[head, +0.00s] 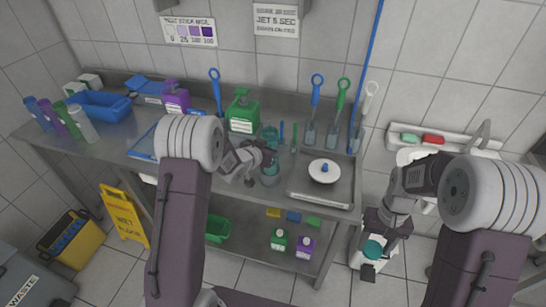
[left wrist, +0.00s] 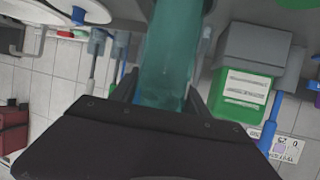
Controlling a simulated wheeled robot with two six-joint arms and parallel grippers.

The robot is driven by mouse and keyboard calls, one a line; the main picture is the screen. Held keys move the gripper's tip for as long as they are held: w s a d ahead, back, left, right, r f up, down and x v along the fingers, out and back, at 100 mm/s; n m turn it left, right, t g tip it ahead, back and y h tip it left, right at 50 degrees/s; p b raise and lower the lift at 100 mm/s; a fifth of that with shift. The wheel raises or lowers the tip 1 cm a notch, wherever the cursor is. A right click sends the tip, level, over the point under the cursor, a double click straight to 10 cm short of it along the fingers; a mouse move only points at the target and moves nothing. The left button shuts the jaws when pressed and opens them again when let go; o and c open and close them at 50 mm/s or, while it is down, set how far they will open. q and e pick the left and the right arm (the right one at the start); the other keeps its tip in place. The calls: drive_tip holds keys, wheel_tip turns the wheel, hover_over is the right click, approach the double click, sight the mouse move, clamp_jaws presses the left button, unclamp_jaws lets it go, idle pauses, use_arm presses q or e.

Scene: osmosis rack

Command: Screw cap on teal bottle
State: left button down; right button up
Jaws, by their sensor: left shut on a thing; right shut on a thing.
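In the left wrist view the bottle (left wrist: 168,50) fills the space between my dark fingers. Its mouth is too small to make out. My right gripper (head: 372,255) is low at the right, in front of the counter, and is shut on a small round teal cap (head: 373,248). The cap is well apart from the bottle, lower and to its right.
A steel tray (head: 327,196) with a white round lid lies right of the bottle. A green jug (head: 243,111) and a purple jug (head: 175,97) stand behind. Blue and green brushes lean at the back. A sink (head: 405,156) is at the right. A yellow wet-floor sign (head: 124,217) stands at the left.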

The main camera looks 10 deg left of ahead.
use_arm(q)
drive_tip(key=shift+s+r, duration=0.1)
use_arm(e)
drive_tip(key=shift+s, duration=0.1)
use_arm(q)
drive_tip(key=shift+s+f, duration=0.1)
drive_tip(key=shift+f, duration=0.15)
wheel_tip(320, 180, down, 4)
drive_tip(key=shift+r, duration=0.1)
drive_tip(key=shift+r, duration=0.1)
drive_tip(key=shift+f, duration=0.25)
use_arm(e)
drive_tip(key=shift+f, duration=0.2)
use_arm(q)
drive_tip(key=c, duration=0.6)
unclamp_jaws()
use_arm(e)
drive_tip(key=shift+r, duration=0.1)
use_arm(q)
drive_tip(key=shift+o, duration=0.2)
